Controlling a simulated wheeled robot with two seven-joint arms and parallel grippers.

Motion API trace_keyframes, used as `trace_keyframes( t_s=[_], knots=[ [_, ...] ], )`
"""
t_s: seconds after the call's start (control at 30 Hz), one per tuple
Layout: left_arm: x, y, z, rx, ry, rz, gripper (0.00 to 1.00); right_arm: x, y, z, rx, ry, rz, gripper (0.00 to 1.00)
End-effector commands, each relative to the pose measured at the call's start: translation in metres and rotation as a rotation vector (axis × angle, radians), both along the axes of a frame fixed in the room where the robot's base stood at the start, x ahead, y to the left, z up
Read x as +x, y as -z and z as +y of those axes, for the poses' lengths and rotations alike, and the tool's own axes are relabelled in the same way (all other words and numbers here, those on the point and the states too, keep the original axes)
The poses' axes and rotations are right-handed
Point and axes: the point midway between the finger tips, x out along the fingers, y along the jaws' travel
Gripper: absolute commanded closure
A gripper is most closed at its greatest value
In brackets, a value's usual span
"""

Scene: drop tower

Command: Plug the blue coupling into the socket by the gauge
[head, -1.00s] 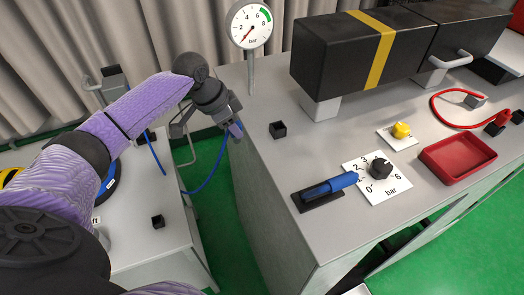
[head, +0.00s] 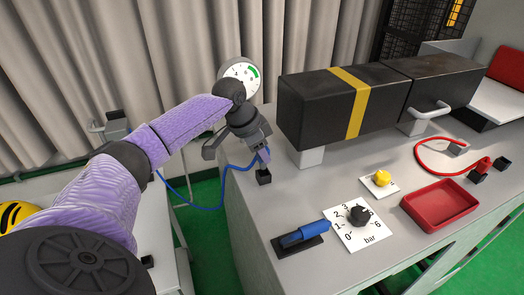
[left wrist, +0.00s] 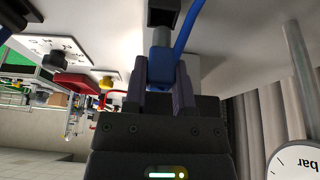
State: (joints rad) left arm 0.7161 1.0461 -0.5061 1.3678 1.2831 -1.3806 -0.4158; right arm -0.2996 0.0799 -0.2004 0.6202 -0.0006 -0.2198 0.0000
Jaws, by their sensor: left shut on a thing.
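My left gripper (head: 260,155) is shut on the blue coupling (left wrist: 161,65), with the coupling between its two fingers in the left wrist view. The gripper is just above the small black socket (head: 264,177) on the grey bench, in front of the gauge (head: 240,78). In the left wrist view the coupling's end lines up with the dark socket (left wrist: 163,12); I cannot tell whether it touches or has entered it. A blue hose (head: 205,207) trails from the coupling to the left. My right gripper is not in view.
A long black block with a yellow band (head: 348,105) stands behind and to the right. On the bench are a blue-handled lever (head: 303,235), a black dial (head: 359,215), a yellow knob (head: 382,178) and a red tray (head: 440,204). A gap separates the left table.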

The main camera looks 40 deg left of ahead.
Motion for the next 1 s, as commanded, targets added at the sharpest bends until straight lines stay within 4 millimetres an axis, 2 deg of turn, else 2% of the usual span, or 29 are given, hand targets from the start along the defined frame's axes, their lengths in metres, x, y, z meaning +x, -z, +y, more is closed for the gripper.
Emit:
trace_keyframes(
  t_s=[0.47, 1.0],
  knots=[
    [0.000, 0.001, 0.000, -0.001, -0.001, -0.001, 1.00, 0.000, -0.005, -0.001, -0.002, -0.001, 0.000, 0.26],
    [0.001, 0.016, 0.000, 0.000, 0.000, -0.001, 1.00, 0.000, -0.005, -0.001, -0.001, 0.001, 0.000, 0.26]
  ],
)
